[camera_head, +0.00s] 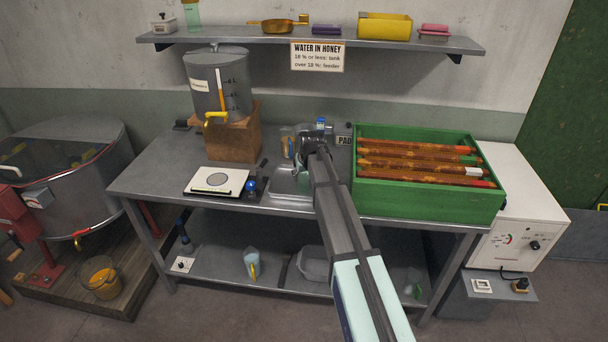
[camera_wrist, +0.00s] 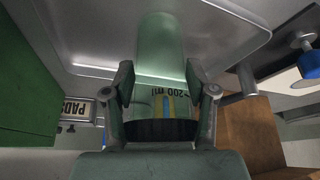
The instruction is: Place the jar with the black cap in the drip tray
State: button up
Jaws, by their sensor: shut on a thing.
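My gripper (camera_wrist: 163,92) is shut on the jar with the black cap (camera_wrist: 162,50). The jar is pale green clear glass with a "200 ml" mark. Its black cap (camera_wrist: 165,130) is on the side nearest my palm, and its glass end points away from me over the drip tray. The drip tray (camera_wrist: 85,30) is a shallow grey metal tray; in the head view the tray (camera_head: 290,200) lies on the bench beside my arm, which partly hides it. I cannot tell whether the jar touches the tray. In the head view, my gripper (camera_head: 303,158) is over the tray's right part.
A green hive box with frames (camera_head: 425,203) stands close on the right. A wooden block (camera_head: 233,143) bearing a metal tank (camera_head: 212,100) is at the left. A white plate (camera_head: 217,181) and blue-knobbed item (camera_head: 251,185) lie left of the tray. Small jars stand behind.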

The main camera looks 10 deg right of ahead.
jog(key=shift+f, duration=0.15)
jog(key=o, duration=1.3)
jog(key=b+v, duration=0.2)
jog(key=v, duration=1)
jog(key=shift+r, duration=0.2)
